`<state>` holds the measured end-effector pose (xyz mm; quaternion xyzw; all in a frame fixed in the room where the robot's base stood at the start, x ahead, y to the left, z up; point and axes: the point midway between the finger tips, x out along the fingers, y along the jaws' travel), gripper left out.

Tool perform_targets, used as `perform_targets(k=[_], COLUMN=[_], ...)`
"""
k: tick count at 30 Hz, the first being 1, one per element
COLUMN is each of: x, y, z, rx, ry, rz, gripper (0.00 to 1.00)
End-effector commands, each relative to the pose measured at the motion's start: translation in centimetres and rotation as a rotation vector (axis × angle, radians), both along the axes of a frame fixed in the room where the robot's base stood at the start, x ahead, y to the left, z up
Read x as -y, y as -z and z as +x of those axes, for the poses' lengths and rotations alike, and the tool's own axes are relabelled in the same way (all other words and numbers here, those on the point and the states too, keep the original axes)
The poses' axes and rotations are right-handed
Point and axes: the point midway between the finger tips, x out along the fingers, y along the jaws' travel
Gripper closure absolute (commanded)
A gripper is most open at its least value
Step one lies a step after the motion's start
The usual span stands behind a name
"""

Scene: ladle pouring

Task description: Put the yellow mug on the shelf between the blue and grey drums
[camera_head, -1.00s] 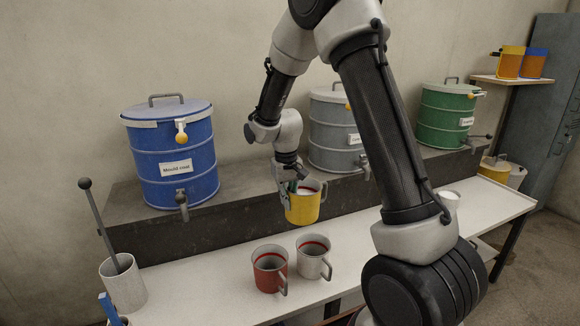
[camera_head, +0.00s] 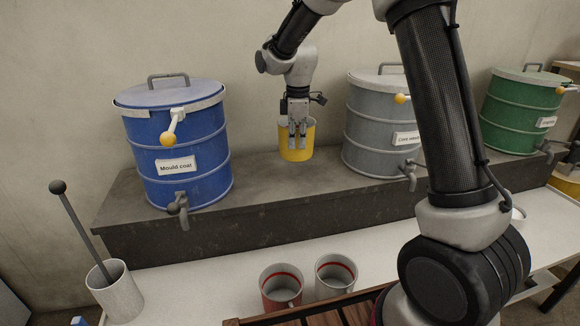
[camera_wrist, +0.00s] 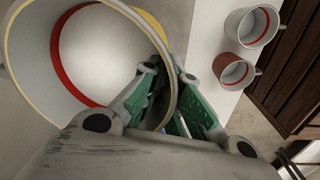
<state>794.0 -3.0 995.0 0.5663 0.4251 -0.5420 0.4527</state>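The yellow mug (camera_head: 311,141) is upright at the stone shelf (camera_head: 255,205), between the blue drum (camera_head: 178,150) and the grey drum (camera_head: 372,125), with room on both sides. Whether its base touches the shelf or hangs just above is hard to tell. My gripper (camera_head: 297,147) points down at the mug's near side, its fingers shut on it. In the wrist view the mug (camera_wrist: 85,55) fills the upper left, showing a pale inside with a red band. The green-padded fingers (camera_wrist: 172,105) are at its wall. The mug's handle is hidden.
The green drum (camera_head: 518,110) stands further right on the shelf. On the white bench (camera_head: 200,290) below are a red mug (camera_head: 281,290), a whitish mug (camera_head: 334,275) and a pot (camera_head: 115,293) with a rod. Drum taps jut over the shelf's front edge.

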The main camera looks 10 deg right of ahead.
Motion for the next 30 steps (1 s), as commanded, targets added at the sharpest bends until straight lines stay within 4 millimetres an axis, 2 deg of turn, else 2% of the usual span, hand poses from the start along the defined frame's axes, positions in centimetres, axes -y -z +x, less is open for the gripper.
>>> perform_targets(k=[9,16,21,24,30], x=[-0.1,-0.1,-0.1,-0.1,-0.1], y=[5.0,6.6,8.9,9.5,9.5], z=[0.0,0.0,0.0,0.0,0.1], rx=[-0.002,-0.001,-0.002,0.0,0.001], ry=[-0.015,-0.014,-0.013,-0.013,-0.013], rz=[-0.001,0.0,-0.001,-0.001,0.0], gripper=[1.0,1.0,1.0,1.0,1.0])
